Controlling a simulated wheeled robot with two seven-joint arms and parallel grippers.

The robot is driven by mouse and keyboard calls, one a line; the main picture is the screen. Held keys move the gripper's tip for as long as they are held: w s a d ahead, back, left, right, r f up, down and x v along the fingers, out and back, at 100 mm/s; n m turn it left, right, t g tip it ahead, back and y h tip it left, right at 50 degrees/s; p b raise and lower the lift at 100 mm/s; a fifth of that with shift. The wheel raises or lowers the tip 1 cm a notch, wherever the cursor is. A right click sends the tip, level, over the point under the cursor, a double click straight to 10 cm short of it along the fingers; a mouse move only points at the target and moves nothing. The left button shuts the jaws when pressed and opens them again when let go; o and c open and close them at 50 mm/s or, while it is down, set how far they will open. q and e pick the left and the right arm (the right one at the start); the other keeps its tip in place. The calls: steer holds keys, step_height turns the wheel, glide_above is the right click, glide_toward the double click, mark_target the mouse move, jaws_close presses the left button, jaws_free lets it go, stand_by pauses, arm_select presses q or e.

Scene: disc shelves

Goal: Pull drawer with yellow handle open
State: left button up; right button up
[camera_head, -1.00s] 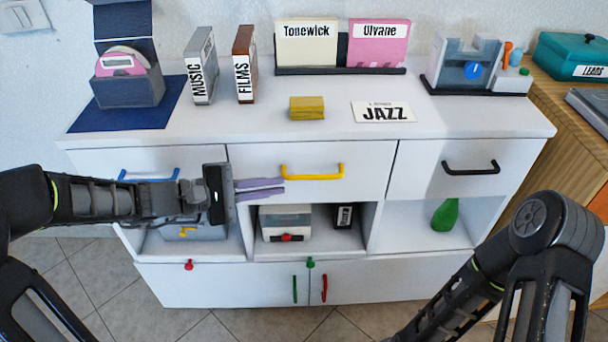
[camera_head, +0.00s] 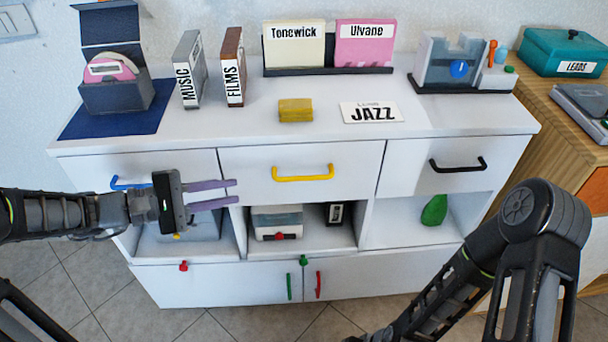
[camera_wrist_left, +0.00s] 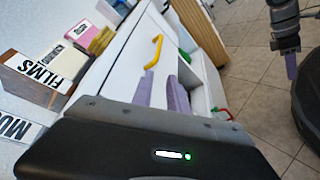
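The yellow handle (camera_head: 303,174) is on the front of the middle top drawer (camera_head: 250,182) of the white cabinet. The drawer front looks flush with its neighbours. The handle also shows in the left wrist view (camera_wrist_left: 155,52). My left gripper (camera_head: 236,192) is open and empty, with its two purple fingers apart. It is left of and a little below the handle, not touching it. In the left wrist view its fingers (camera_wrist_left: 163,92) point toward the cabinet front. My right gripper (camera_wrist_left: 291,67) shows only partly in the left wrist view, and its opening cannot be made out.
A blue handle (camera_head: 131,183) is partly behind my left arm, and a black handle (camera_head: 459,165) is on the right drawer. Open compartments below hold a box (camera_head: 277,222) and a green bottle (camera_head: 434,210). A yellow block (camera_head: 295,110) and JAZZ card (camera_head: 372,112) lie on top.

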arm_select(q)
steer(key=shift+a, duration=0.1)
stand_by(0.3)
steer(key=shift+s, duration=0.1)
steer(key=p+v, duration=0.1)
steer(key=v, duration=0.6)
steer(key=shift+a, duration=0.35)
steer(key=shift+s, duration=0.15)
